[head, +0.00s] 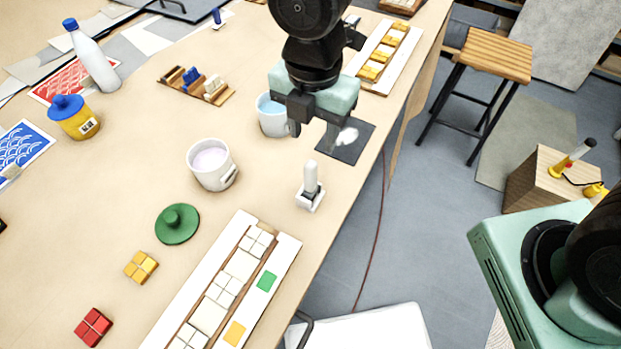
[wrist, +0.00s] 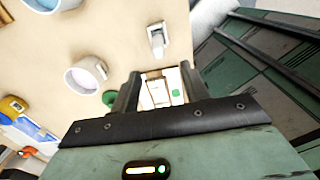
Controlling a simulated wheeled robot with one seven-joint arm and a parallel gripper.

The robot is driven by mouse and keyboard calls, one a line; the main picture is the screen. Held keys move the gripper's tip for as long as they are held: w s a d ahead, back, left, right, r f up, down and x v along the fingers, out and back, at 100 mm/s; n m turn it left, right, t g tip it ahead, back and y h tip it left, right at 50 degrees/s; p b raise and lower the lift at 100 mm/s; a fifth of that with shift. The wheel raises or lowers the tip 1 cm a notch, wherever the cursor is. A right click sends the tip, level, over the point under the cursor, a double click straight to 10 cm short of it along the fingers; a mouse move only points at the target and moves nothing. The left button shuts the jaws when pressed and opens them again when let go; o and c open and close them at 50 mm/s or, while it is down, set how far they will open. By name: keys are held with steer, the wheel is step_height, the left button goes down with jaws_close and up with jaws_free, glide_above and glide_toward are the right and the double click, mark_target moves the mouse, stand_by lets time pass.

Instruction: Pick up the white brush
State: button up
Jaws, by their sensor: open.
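The white brush (head: 311,182) stands upright on the table near its right edge, handle up, on a wider white base. It also shows at the top of the wrist view (wrist: 157,38), beyond the fingertips. My gripper (head: 302,122) is open and empty above the table, higher up in the head picture than the brush and apart from it. In the wrist view the two dark fingers (wrist: 158,82) are spread, with the white panel seen between them.
A white pot (head: 212,165) and a green lid (head: 177,224) lie left of the brush. A light-blue cup (head: 272,117) and a dark square (head: 347,140) are near my gripper. A tile panel (head: 283,262) lies below the brush. The table edge is close on the right.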

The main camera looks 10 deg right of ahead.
mark_target(313, 164)
step_height(313, 164, down, 8)
steer(key=shift+f, duration=0.1)
steer(key=shift+w+a+f+p, duration=0.1)
steer(key=shift+f+p, duration=0.45)
steer(key=shift+f, duration=0.8)
steer(key=shift+a+f+p, duration=0.1)
steer(key=shift+f+p, duration=0.4)
steer(key=shift+f, duration=0.8)
jaws_close()
